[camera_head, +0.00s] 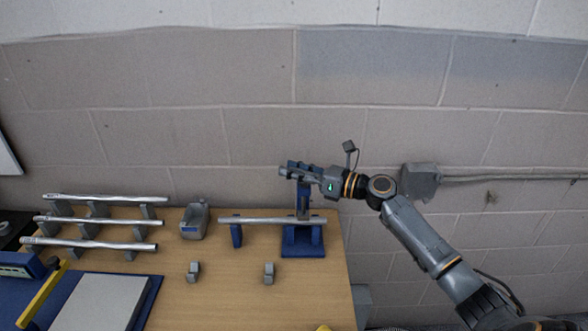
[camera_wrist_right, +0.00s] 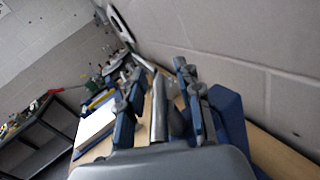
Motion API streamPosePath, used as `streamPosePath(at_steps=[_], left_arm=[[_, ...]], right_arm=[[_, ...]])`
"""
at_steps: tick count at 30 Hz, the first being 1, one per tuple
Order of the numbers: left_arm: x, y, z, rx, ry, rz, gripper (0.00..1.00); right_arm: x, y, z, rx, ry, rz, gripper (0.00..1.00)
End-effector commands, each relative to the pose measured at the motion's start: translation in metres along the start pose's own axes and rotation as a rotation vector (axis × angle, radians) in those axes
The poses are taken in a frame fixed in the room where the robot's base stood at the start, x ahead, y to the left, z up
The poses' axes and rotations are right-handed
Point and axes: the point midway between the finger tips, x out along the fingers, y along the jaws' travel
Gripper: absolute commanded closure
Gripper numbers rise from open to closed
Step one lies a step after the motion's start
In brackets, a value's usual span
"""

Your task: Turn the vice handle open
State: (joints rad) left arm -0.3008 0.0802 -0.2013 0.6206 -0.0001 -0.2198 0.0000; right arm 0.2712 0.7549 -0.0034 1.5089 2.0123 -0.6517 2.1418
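The blue vice (camera_head: 303,249) stands at the right end of the wooden table, with a silver pipe (camera_head: 262,220) lying level across it. My right gripper (camera_head: 293,171) is at the top of the vice's upright post and covers most of the handle there. In the right wrist view, a silver bar (camera_wrist_right: 158,108), which looks like the vice handle, lies between the two fingers of my right gripper (camera_wrist_right: 157,92). The fingers stand apart with gaps on both sides of the bar. My left gripper is not in view.
A blue stand (camera_head: 236,235) is under the pipe's left part. Several silver pipes (camera_head: 100,221) lie on a rack at left. A grey holder (camera_head: 194,222) and two small grey blocks (camera_head: 269,273) sit on the table. The block wall (camera_head: 250,140) is close behind.

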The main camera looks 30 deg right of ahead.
Motion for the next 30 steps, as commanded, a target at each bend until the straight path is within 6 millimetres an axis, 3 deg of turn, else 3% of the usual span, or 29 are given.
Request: streamPosePath(at_steps=[2, 7, 8, 22, 30], left_arm=[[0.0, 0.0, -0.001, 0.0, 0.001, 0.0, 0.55], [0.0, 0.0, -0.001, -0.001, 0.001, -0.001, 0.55], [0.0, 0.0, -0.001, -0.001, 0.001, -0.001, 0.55], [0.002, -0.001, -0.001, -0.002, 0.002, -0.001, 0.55], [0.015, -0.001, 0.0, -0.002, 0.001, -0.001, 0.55]], right_arm=[[0.0, 0.0, 0.0, 0.0, 0.0, 0.0, 0.65], [0.0, 0.0, 0.0, 0.0, 0.0, 0.001, 0.98], [0.0, 0.0, 0.0, 0.0, 0.0, 0.001, 1.0], [0.0, 0.001, -0.001, 0.002, 0.002, 0.012, 1.0], [0.0, 0.003, -0.004, 0.002, 0.02, 0.109, 1.0]])
